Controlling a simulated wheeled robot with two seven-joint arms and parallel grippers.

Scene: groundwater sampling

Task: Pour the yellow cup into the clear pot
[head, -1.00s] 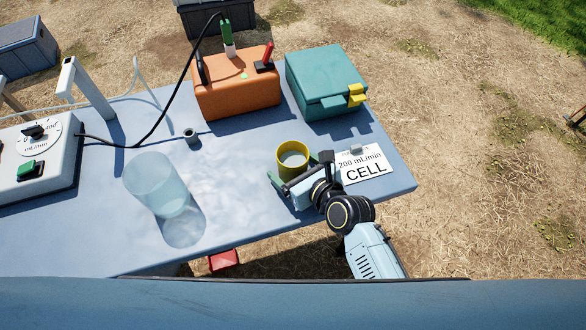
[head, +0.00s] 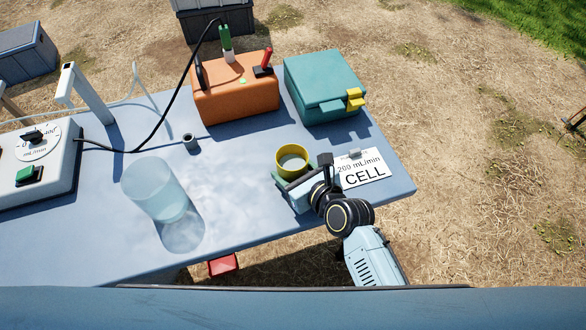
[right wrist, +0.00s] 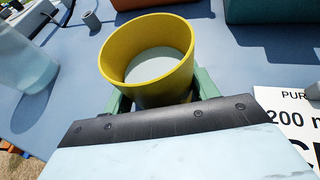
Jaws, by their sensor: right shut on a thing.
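The yellow cup (head: 291,161) stands upright on the right half of the table, with pale liquid inside. It also shows in the right wrist view (right wrist: 150,60), where its rim and liquid are clear. My right gripper (head: 296,178) is shut on the cup, its green fingers on either side of the cup's lower part. The clear pot (head: 154,188) stands on the table to the left of the cup, apart from it; I cannot tell if it holds anything. Its side shows at the left edge of the right wrist view (right wrist: 28,70). My left gripper is not in view.
An orange box (head: 235,95) with a cable and a teal case (head: 324,85) stand behind the cup. A white CELL card (head: 363,168) lies right of it. A small grey cylinder (head: 190,141) stands behind the pot. A control box (head: 38,165) is at left. The table between pot and cup is clear.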

